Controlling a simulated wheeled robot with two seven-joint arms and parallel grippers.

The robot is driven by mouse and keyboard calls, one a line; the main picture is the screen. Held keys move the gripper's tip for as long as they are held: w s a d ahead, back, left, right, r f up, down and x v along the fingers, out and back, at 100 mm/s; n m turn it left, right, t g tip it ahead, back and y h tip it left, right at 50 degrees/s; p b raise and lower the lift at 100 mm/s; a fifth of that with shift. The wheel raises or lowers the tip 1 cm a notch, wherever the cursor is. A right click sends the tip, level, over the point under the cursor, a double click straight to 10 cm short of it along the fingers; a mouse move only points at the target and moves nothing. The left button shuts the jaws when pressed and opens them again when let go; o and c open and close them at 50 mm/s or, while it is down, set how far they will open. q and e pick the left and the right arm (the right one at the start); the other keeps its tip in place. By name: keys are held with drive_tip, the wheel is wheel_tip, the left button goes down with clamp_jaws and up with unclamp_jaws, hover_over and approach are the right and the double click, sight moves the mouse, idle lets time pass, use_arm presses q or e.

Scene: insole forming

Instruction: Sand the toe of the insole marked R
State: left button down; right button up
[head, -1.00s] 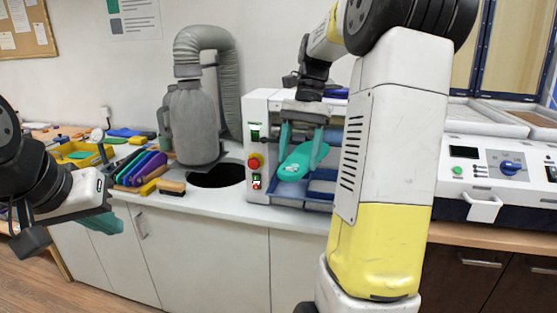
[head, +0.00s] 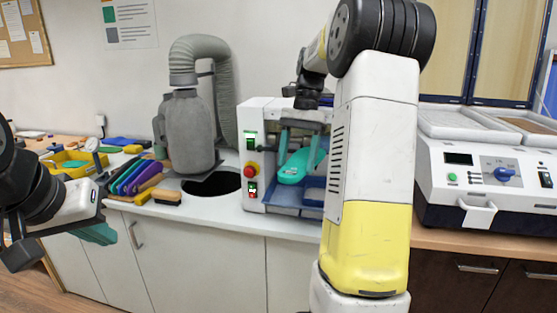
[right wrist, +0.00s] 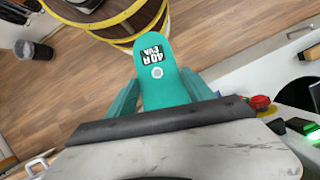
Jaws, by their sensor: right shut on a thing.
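A teal insole (head: 297,167) hangs tilted in front of the white machine with the red button (head: 255,118). My right gripper (head: 301,150) is shut on it. In the right wrist view the insole (right wrist: 166,90) lies between the two teal fingers (right wrist: 161,98), with one rounded end pointing away. A label on it reads "40 R EVA", next to a small pale round spot. I cannot tell whether the insole touches the machine; my right arm hides its right side. My left gripper (head: 97,234) hangs low at the left, off the counter, with its finger gap not clear.
A grey extraction hood and hose (head: 190,130) stand by a dark round opening (head: 213,184). Coloured blocks in a rack (head: 135,178), a brush (head: 167,197) and a yellow bin (head: 72,163) are at the left. A control unit with a blue knob (head: 502,171) stands at the right.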

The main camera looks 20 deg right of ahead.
drive_tip(key=shift+o, duration=0.2)
drive_tip(key=shift+w+d, duration=0.45)
drive_tip(key=shift+w, duration=0.1)
idle(1.1)
clamp_jaws()
drive_tip(key=shift+w+a, duration=0.2)
drive_tip(key=shift+a, duration=0.15)
idle(1.2)
drive_tip(key=shift+s+d, duration=0.1)
drive_tip(key=shift+d, duration=0.3)
idle(1.0)
